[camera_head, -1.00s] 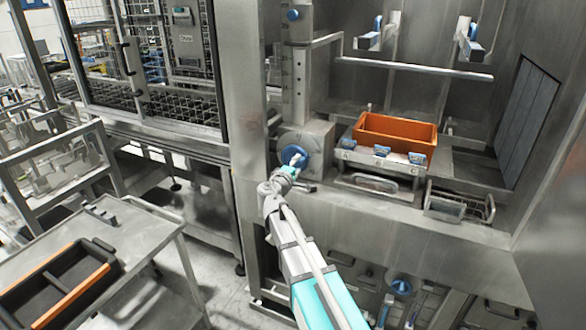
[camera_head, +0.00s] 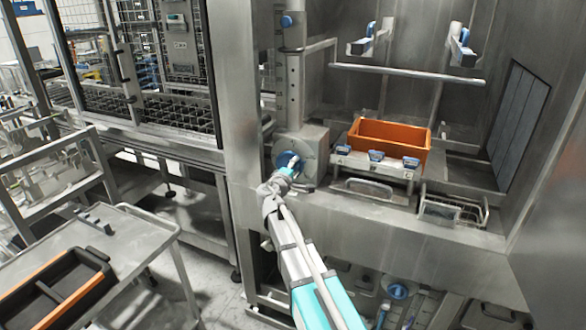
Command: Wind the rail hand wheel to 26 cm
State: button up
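An orange bin (camera_head: 388,143) stands right of the wheel, behind a row of blue-handled pieces (camera_head: 376,155). A horizontal bar (camera_head: 405,70) crosses above it. A wire basket (camera_head: 453,210) sits at right. A grey cart (camera_head: 125,245) with a black and orange tray (camera_head: 55,290) is at lower left.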

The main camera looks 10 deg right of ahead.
jog(key=c, duration=0.7)
jog(key=shift+s+f, duration=0.1)
jog(key=shift+f, duration=0.05)
jog(key=shift+d+f+b, duration=0.1)
jog(key=shift+f+b, duration=0.45)
jog(key=shift+b, duration=0.2)
jog(key=shift+f, duration=0.2)
jog(key=shift+a+f+b, duration=0.25)
jog(key=shift+f+b, duration=0.35)
jog(key=shift+b, duration=0.2)
jog(key=shift+f, duration=0.15)
